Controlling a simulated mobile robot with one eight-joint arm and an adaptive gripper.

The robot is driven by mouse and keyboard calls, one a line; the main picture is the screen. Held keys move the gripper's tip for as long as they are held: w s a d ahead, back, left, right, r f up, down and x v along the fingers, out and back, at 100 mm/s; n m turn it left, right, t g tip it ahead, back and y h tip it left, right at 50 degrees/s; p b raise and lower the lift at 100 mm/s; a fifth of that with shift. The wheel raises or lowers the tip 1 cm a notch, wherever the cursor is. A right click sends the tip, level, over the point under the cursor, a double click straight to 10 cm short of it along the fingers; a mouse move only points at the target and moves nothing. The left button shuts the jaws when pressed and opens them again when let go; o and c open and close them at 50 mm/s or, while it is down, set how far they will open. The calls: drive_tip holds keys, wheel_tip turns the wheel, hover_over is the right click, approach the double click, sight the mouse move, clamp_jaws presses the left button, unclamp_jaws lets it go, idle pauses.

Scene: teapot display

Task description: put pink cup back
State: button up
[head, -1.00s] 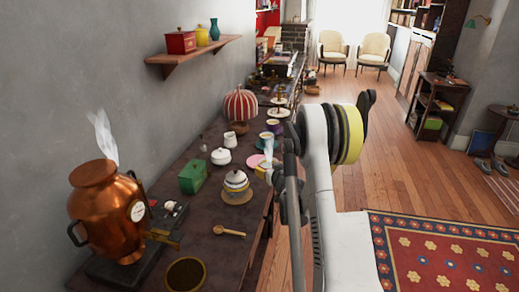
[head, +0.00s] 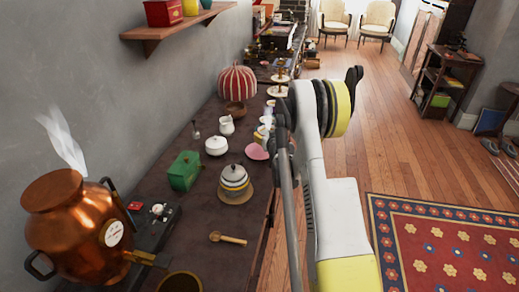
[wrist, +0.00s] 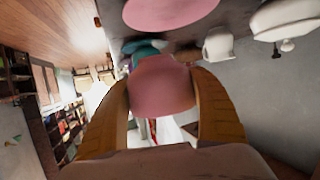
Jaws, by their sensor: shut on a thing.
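The pink cup (wrist: 162,95) is between the two yellow-brown fingers of my gripper (wrist: 161,78) in the wrist view, and the fingers are shut on it from both sides. A pink saucer (wrist: 168,12) lies on the dark table just beyond the cup, apart from it in the picture. The saucer also shows in the head view (head: 254,152), beside my arm near the table's right edge. In the head view my arm hides most of the gripper and the cup.
The dark table (head: 205,225) also holds a white pot (head: 216,146), a small white jug (head: 226,125), a striped pot (head: 234,180), a green box (head: 184,171), a red striped lamp (head: 238,84) and a copper urn (head: 75,225). Bare tabletop shows in front.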

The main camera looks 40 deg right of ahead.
sight(259, 151)
drive_tip(key=w+a+f, duration=0.1)
drive_tip(key=w+a+f+b, duration=0.1)
drive_tip(key=w, duration=0.1)
drive_tip(key=shift+w+f, duration=0.1)
drive_tip(key=shift+f, duration=0.1)
wheel_tip(259, 151, down, 4)
drive_tip(key=shift+d+b, duration=0.1)
drive_tip(key=shift+b, duration=1.05)
drive_tip(key=shift+r, duration=0.15)
drive_tip(key=o, duration=1.4)
drive_tip(key=shift+f, duration=0.2)
drive_tip(key=shift+o, duration=0.2)
